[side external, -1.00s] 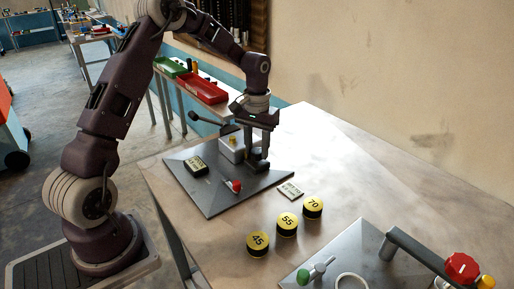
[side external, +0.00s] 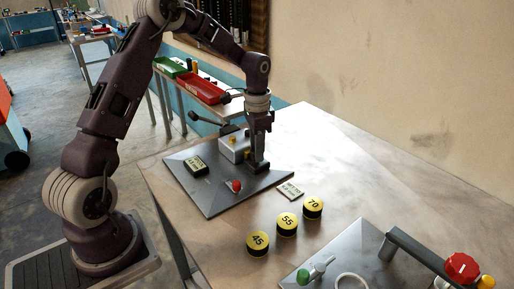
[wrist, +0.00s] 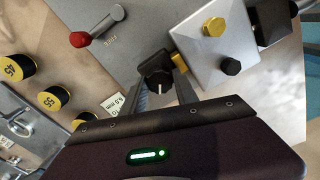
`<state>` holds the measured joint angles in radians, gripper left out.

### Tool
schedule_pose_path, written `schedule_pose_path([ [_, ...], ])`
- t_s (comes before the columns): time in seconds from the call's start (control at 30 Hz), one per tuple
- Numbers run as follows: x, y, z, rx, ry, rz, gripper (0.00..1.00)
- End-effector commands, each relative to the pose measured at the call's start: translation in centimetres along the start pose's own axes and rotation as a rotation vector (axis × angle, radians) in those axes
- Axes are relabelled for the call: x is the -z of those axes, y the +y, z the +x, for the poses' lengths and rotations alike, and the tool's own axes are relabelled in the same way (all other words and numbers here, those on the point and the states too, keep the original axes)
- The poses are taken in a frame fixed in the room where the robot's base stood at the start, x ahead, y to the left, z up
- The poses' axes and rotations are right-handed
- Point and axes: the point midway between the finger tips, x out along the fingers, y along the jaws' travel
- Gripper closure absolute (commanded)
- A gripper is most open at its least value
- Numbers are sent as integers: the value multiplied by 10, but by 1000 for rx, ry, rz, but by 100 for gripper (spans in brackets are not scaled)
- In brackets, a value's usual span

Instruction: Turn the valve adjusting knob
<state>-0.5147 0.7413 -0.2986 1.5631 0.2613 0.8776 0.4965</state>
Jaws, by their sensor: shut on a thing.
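The valve adjusting knob (wrist: 158,80) is black and round, beside the pale grey valve block (wrist: 205,58) in the wrist view. My gripper (wrist: 163,88) has its fingers on either side of the knob and is shut on it. In the side view, my gripper (side external: 258,163) points down at the right of the valve block (side external: 233,149), and its fingers mostly hide the knob. The block stands on a dark grey base plate (side external: 215,204).
A red-tipped lever (side external: 236,186) and a dark display box (side external: 194,165) sit on the plate. A small label card (side external: 290,190) and round yellow-topped pieces 45 (side external: 258,242), 55 (side external: 286,223) and 70 (side external: 312,207) lie nearby. A second plate (side external: 345,247) carries a red knob (side external: 462,267).

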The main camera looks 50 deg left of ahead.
Motion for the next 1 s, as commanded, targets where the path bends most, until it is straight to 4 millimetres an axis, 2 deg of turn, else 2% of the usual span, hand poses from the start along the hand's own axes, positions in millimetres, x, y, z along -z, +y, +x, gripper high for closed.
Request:
schedule_pose_path([
  [0.3,2,-1,-2,4,5,88,100],
  [0.77,2,-1,-2,4,6,100,100],
  [0.8,2,-1,-2,4,6,99,63],
  [0.9,2,-1,-2,3,5,99,43],
  [1.0,1,0,-1,2,4,99,43],
])
